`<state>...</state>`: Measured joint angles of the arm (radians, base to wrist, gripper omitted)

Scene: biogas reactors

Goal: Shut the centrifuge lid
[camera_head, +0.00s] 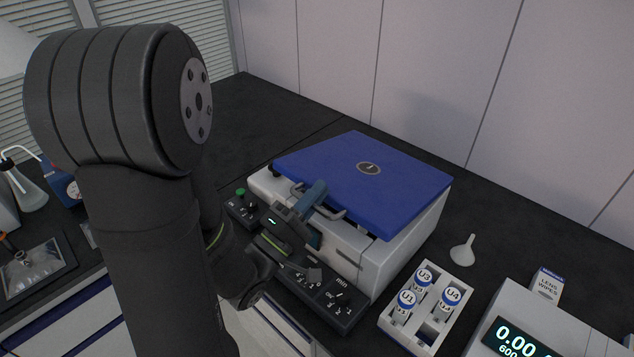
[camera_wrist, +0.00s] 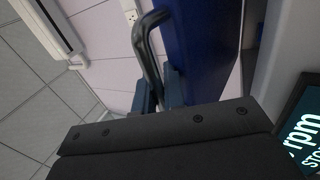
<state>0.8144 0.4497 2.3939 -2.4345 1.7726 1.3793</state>
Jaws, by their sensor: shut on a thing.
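The centrifuge (camera_head: 400,245) is a white box on the dark bench, with a blue lid (camera_head: 400,180) lying low over its top. A narrow dark gap shows under the lid's front edge; whether it is fully seated I cannot tell. A grey bar handle (camera_head: 335,213) is on the lid's front edge. My gripper (camera_head: 311,200) is shut on the handle. In the wrist view the curved handle (camera_wrist: 148,48) runs down between the fingers (camera_wrist: 160,92), beside the blue lid (camera_wrist: 205,50). My gripper hides part of the front.
A control panel (camera_head: 340,302) with knobs runs along the centrifuge's front, below my gripper. A white rack (camera_head: 394,318) with several labelled tubes, a funnel (camera_head: 463,250), a wipes box (camera_head: 547,285) and a balance (camera_head: 560,325) stand to the right. Bench behind the centrifuge is clear.

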